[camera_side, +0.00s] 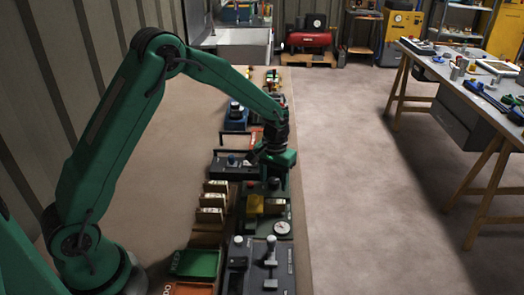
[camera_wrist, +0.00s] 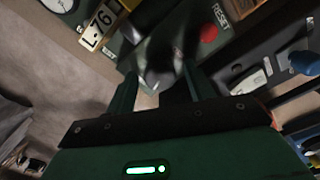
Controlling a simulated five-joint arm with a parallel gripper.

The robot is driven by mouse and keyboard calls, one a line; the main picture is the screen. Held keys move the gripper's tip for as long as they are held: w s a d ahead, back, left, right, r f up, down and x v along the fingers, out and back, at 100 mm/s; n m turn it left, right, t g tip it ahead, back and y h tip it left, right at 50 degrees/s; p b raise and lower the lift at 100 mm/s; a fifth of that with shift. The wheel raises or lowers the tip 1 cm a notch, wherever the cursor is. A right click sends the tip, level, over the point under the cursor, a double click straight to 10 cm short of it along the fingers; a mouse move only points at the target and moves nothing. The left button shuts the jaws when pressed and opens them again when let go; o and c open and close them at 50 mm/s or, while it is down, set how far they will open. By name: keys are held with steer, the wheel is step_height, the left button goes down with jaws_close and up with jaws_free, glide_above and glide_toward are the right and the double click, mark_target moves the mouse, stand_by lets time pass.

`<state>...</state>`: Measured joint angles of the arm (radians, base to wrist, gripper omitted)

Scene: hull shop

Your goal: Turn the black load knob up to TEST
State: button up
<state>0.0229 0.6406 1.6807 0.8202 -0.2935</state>
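The load tester panel (camera_side: 277,209) lies below my gripper (camera_side: 273,169) in the side view. A small dark round knob (camera_side: 274,183), likely the black load knob, stands at its far end, just below the gripper. In the wrist view my gripper (camera_wrist: 160,72) has its two green fingers apart. A dark, glossy, blurred shape (camera_wrist: 160,50) shows at the fingertips; I cannot tell whether it is the knob or whether the fingers touch it. The TEST mark cannot be read in either view. The panel's round white gauge (camera_side: 282,228) also shows in the wrist view (camera_wrist: 57,3).
A red button (camera_wrist: 209,33) beside a RESET label shows close to the fingers. Upright numbered plates (camera_side: 212,201) stand left of the panel. A lever panel (camera_side: 262,262) lies nearer.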

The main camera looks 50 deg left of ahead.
mark_target(274, 180)
steer(key=c, duration=0.9)
steer(key=shift+m, duration=1.6)
steer(key=o, duration=1)
steer(key=shift+r, duration=0.1)
steer(key=shift+r, duration=3.85)
